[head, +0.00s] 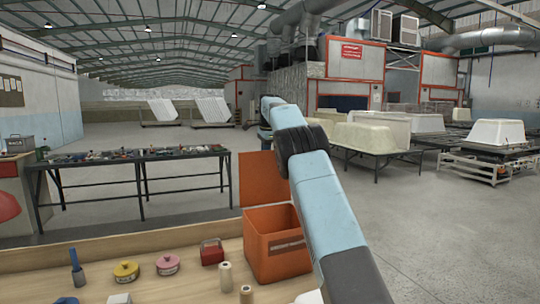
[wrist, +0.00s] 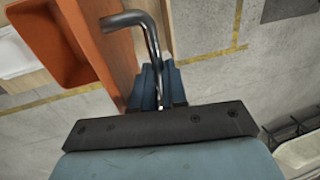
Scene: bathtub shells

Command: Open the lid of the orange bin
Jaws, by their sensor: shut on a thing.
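The orange bin (head: 277,262) stands on the wooden table, with its inside partly in view. Its lid (head: 264,178) stands raised at the back of the bin, about upright. In the wrist view the open bin (wrist: 62,42) is at the upper left, and the lid (wrist: 112,45) shows nearly edge-on beside it. A bent metal handle (wrist: 143,24) sticks out from the lid. My gripper (wrist: 157,88) is shut on the handle. In the head view my arm hides part of the bin's right side, and the gripper cannot be made out.
On the table (head: 110,258) are a yellow round item (head: 126,272), a pink one (head: 168,265), a red box (head: 211,252) and cream rolls (head: 225,277). A dark workbench (head: 140,156) stands behind. Bathtub shells (head: 372,137) are at the right. The floor between is open.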

